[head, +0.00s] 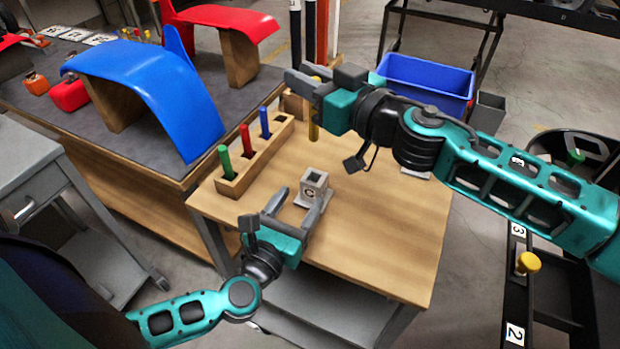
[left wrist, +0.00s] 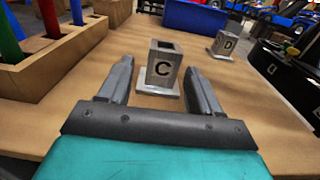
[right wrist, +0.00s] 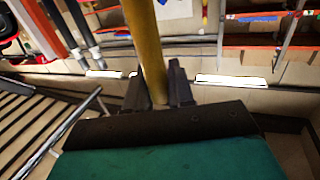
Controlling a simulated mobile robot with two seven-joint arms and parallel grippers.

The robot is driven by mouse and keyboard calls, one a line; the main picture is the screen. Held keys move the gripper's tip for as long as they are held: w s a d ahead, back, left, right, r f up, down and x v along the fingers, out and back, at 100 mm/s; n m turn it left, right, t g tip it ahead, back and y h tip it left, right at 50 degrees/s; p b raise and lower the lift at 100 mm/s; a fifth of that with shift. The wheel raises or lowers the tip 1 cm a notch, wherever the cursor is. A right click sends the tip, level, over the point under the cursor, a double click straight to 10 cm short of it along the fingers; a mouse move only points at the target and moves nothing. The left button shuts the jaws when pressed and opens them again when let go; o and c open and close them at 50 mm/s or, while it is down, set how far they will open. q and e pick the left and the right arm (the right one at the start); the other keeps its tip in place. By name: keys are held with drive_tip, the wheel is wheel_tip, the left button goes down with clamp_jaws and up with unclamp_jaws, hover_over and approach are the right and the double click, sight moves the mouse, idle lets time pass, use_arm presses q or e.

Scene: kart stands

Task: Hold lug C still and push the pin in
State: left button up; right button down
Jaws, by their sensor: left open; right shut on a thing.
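Lug C (head: 314,186) is a grey metal block with a square hole in its top, upright on a flat base on the wooden table. It also shows in the left wrist view (left wrist: 161,70), marked with a black C. My left gripper (head: 298,203) is open, its fingers on either side of lug C, with gaps visible in the left wrist view. My right gripper (head: 305,82) is shut on a yellow pin (head: 313,125), held above the table behind lug C. The pin also shows between the fingers in the right wrist view (right wrist: 146,45).
A wooden rack (head: 233,184) with green, red and blue pins stands at the table's left. Lug D (left wrist: 225,45) is farther back right, mostly hidden by my right arm in the head view. A blue bin (head: 425,82) lies beyond. The front right tabletop is clear.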

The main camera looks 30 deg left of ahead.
sight(316, 175)
use_arm(q)
drive_tip(key=w, duration=0.8)
drive_tip(key=shift+w+a, duration=0.1)
drive_tip(key=shift+a, duration=0.15)
drive_tip(key=shift+c, duration=0.3)
drive_tip(key=c, duration=1)
use_arm(e)
wheel_tip(316, 175, down, 6)
drive_tip(key=n+g, duration=0.1)
drive_tip(key=shift+a+g, duration=0.2)
drive_tip(key=shift+g, duration=0.1)
drive_tip(key=shift+s, duration=0.1)
